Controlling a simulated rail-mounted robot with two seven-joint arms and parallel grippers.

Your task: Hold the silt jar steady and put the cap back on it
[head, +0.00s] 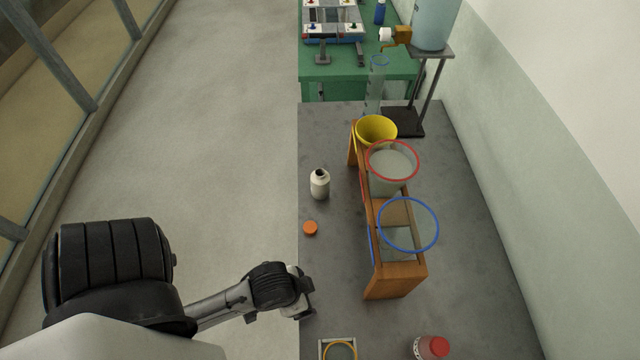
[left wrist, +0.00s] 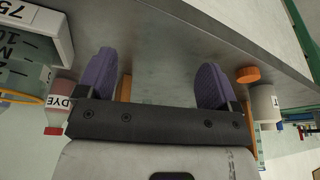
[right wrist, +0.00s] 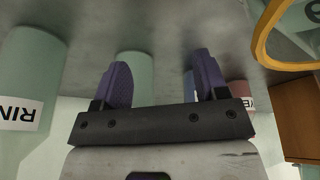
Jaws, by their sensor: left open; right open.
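The silt jar (head: 320,187) is a small off-white jar with a dark open mouth. It stands upright near the left edge of the grey bench. The orange cap (head: 310,228) lies on the bench, nearer me and apart from the jar. In the left wrist view the cap (left wrist: 247,75) and the jar (left wrist: 265,105) show at the right, outside the fingers. My left gripper (left wrist: 157,82) is open and empty; in the head view it (head: 303,305) is by the bench's left edge, nearer me than the cap. My right gripper (right wrist: 163,80) is open and empty, seen only in its wrist view.
A wooden rack (head: 397,282) with yellow, red-rimmed and blue-rimmed vessels stands right of the jar. A red-topped dye bottle (head: 431,347) and a yellow-rimmed vessel (head: 340,351) are at the near end. Pale green cylinders (right wrist: 25,85) show near my right gripper. Bench around the cap is clear.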

